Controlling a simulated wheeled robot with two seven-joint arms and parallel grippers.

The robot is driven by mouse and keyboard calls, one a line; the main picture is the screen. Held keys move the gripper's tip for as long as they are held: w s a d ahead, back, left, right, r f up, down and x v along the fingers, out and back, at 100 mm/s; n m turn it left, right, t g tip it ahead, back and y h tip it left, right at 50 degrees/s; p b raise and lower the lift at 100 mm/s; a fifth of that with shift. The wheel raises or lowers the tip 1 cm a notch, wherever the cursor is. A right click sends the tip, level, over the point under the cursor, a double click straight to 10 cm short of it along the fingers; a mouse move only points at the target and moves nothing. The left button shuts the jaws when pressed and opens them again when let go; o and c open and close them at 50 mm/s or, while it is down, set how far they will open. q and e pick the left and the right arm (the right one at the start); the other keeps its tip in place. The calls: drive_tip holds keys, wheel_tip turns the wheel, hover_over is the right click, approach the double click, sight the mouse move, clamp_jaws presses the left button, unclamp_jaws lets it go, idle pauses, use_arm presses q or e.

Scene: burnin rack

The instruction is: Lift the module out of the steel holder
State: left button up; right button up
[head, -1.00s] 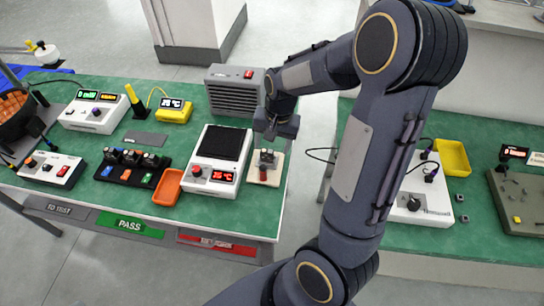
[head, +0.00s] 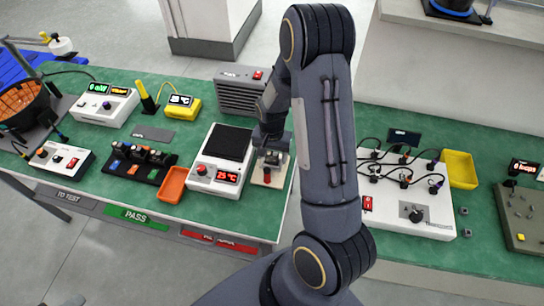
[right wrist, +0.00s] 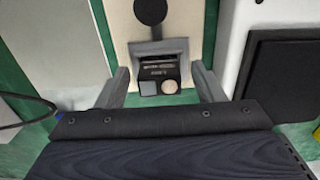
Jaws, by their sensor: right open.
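The steel holder (right wrist: 176,46) stands on a pale board (right wrist: 199,14) at the right end of the left bench. The module (right wrist: 158,72), a small dark block with a grey square and a pale round on its near face, sits in the holder. My right gripper (right wrist: 160,69) is open, with one finger on each side of the holder and module; a gap shows on both sides. In the head view my right gripper (head: 271,142) is right over the holder and hides part of it. My left gripper is not in view.
A white device with a red display (head: 220,177) stands close left of the board. A grey vented box (head: 240,97) is behind. An orange tray (head: 172,184) and a black rack (head: 138,165) lie further left. A white socket unit (head: 405,208) stands on the right bench.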

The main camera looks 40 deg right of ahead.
drive_tip(key=shift+c, duration=0.4)
drive_tip(key=c, duration=1)
drive_tip(key=shift+r, duration=0.1)
